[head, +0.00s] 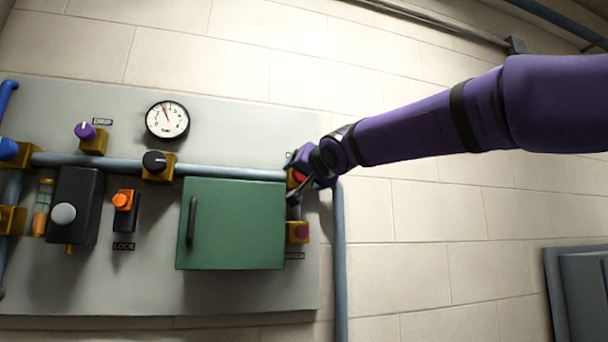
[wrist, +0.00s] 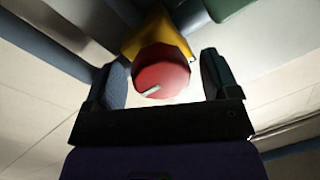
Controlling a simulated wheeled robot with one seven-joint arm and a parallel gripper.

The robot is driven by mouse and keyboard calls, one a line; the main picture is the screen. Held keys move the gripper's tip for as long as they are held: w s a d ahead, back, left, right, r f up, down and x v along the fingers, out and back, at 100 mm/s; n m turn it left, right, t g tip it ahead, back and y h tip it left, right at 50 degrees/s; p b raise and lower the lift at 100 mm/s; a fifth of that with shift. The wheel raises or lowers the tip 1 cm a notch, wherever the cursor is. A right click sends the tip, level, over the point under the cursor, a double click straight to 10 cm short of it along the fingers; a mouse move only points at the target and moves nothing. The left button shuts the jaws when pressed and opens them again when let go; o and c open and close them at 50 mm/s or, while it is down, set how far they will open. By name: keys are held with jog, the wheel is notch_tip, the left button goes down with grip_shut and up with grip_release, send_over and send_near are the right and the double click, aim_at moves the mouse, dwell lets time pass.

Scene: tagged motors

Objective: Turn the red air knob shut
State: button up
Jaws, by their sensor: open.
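The red air knob (wrist: 160,73) shows in the wrist view as a round red cap with a short pale mark near its lower left, on a yellow valve body (wrist: 157,32). In the head view the red knob (head: 298,176) is mostly hidden behind my arm's end, at the right end of the blue-grey pipe. My gripper (wrist: 163,80) is open, with one dark finger on each side of the knob. Gaps show between both fingers and the knob. In the head view my gripper (head: 293,197) is at the upper right corner of the green box, its fingers partly hidden.
A green box (head: 236,225) with a dark handle stands left of my gripper. A black knob (head: 154,161), a gauge (head: 167,120) and an orange lock knob (head: 122,200) are farther left.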

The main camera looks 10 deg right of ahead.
jog(key=shift+w+a, duration=0.1)
jog(key=shift+w, duration=0.2)
jog(key=shift+c, duration=0.5)
jog(key=c, duration=0.8)
